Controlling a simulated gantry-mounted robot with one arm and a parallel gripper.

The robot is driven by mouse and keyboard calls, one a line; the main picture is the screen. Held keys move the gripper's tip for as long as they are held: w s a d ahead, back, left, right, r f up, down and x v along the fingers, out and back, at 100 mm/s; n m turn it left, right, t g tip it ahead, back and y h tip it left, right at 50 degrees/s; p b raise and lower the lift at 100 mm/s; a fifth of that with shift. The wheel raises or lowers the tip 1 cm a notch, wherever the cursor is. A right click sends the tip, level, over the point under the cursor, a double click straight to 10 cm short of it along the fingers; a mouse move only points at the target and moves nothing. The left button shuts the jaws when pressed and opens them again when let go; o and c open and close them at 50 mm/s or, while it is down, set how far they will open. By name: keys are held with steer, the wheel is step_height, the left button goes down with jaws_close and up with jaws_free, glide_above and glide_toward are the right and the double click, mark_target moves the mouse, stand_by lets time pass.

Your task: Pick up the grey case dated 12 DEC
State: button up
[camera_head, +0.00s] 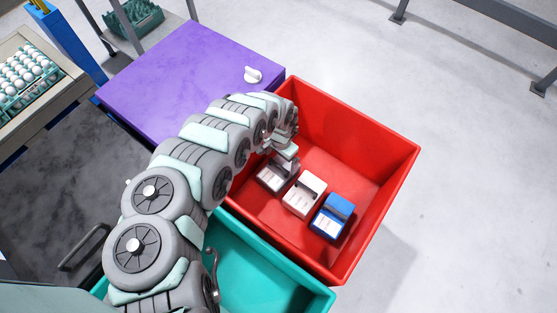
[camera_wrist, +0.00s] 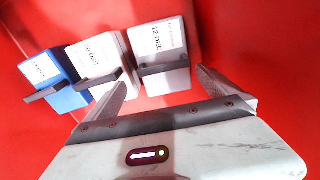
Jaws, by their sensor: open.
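The grey case (camera_wrist: 160,48) is at the right of a row of three in the wrist view. Its white label appears to read 12 DEC, and a dark handle crosses its near end. In the head view the grey case (camera_head: 271,178) is at the upper left of the row, partly hidden by my gripper (camera_head: 286,160). In the wrist view my gripper (camera_wrist: 163,80) is open and empty. Its fingers spread toward either side of the grey case's near end; the left finger overlaps the white case. I cannot tell the remaining height gap.
A white case (camera_head: 304,195) and a blue case (camera_head: 332,216) stand beside the grey one in a red bin (camera_head: 375,180). Bin walls surround them; the right side is clear. A teal bin (camera_head: 265,275) adjoins it, and a purple surface (camera_head: 180,80) lies behind.

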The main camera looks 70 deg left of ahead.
mark_target(279, 165)
steer(key=shift+a+f, duration=0.2)
steer(key=shift+f, duration=0.45)
steer(key=f+b, duration=0.3)
steer(key=f, duration=0.1)
steer(key=shift+s, duration=0.35)
steer(key=shift+f+b, duration=0.4)
steer(key=shift+f, duration=0.15)
steer(key=shift+c, duration=0.6)
steer(key=c, duration=1.8)
steer(key=shift+r, duration=0.1)
